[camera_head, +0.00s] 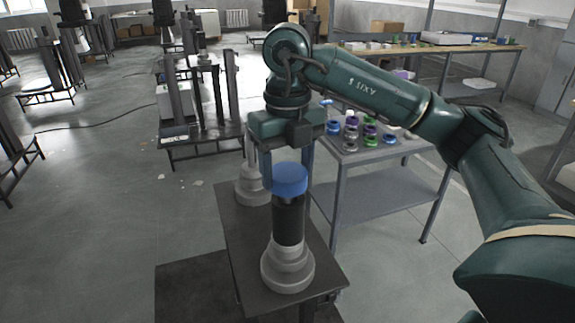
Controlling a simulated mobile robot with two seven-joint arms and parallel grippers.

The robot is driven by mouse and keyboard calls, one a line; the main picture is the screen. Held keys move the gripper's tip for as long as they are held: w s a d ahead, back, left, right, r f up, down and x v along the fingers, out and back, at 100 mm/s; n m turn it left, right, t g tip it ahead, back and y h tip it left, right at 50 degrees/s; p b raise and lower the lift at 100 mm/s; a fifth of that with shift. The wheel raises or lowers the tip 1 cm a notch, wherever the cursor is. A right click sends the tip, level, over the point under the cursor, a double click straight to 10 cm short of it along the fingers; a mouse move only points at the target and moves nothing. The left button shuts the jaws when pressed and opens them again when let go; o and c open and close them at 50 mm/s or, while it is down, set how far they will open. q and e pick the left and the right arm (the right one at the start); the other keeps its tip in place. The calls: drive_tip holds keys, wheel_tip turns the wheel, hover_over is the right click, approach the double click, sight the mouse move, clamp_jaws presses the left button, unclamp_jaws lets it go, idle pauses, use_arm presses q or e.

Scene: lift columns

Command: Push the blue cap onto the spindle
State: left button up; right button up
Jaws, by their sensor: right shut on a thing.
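The blue cap (290,178) is held between the fingers of my right gripper (288,172), which points down and is shut on it. The cap is upright, directly over the black spindle (288,222). Its lower edge meets the spindle's top in the picture; I cannot tell whether it touches or how far it is seated. The spindle stands upright on a stepped grey base (288,267) at the near end of a narrow dark table (240,250). My left gripper is not in view.
A second grey stepped base (250,185) stands behind on the same table, partly hidden by my gripper. A grey cart (385,197) to the right carries several coloured caps. Dark column stands (195,110) are farther back. Open floor lies left.

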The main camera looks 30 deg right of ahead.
drive_tip(key=shift+f, duration=0.25)
idle(0.4)
drive_tip(key=shift+f+b, duration=0.45)
drive_tip(key=shift+b, duration=0.05)
drive_tip(key=shift+f+b, duration=0.6)
drive_tip(key=shift+f, duration=0.1)
idle(1.6)
drive_tip(key=o, duration=1.4)
drive_tip(key=shift+r, duration=0.1)
drive_tip(key=shift+o, duration=0.2)
drive_tip(key=shift+r, duration=0.25)
